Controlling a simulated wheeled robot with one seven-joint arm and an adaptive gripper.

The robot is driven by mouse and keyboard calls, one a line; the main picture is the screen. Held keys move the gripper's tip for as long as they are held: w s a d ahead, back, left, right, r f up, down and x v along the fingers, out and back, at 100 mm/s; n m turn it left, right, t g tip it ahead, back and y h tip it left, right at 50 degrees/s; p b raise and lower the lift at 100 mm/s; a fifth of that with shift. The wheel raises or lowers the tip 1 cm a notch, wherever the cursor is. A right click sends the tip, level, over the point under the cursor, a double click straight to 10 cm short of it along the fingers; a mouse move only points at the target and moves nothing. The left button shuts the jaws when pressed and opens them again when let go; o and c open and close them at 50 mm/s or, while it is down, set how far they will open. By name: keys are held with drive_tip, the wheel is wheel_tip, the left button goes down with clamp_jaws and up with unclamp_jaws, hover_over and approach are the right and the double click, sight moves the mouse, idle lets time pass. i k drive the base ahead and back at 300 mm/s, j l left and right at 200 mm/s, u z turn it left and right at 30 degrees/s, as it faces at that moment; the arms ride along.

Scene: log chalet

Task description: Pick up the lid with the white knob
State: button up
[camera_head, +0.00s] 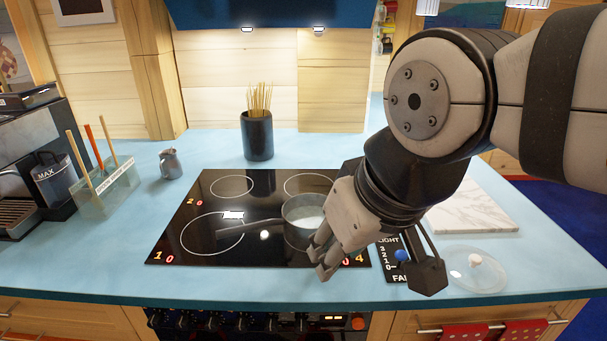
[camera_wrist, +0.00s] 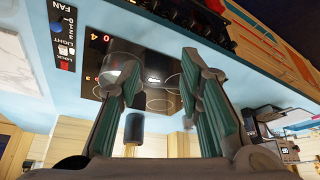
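The clear glass lid (camera_head: 487,278) with a white knob (camera_head: 475,260) lies on the blue counter near its front right edge. My gripper (camera_head: 378,270) is open and empty over the front right of the cooktop, to the left of the lid. One finger hangs close to the lid's left side in the head view; I cannot tell the exact gap. In the wrist view my gripper (camera_wrist: 160,68) shows its two green-padded fingers spread apart with nothing between them. The lid does not show in the wrist view.
A saucepan (camera_head: 288,228) stands on the black cooktop (camera_head: 182,241), partly behind my gripper. A control panel with a blue knob (camera_head: 401,256) lies between cooktop and lid. A marble board (camera_head: 480,212) is behind the lid. The front left counter (camera_head: 110,262) is clear.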

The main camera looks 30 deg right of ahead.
sight(472, 268)
drive_tip(key=z, duration=0.45)
drive_tip(key=i+l+z, duration=0.1)
drive_tip(key=z, duration=0.85)
drive_tip(key=i+l, duration=0.05)
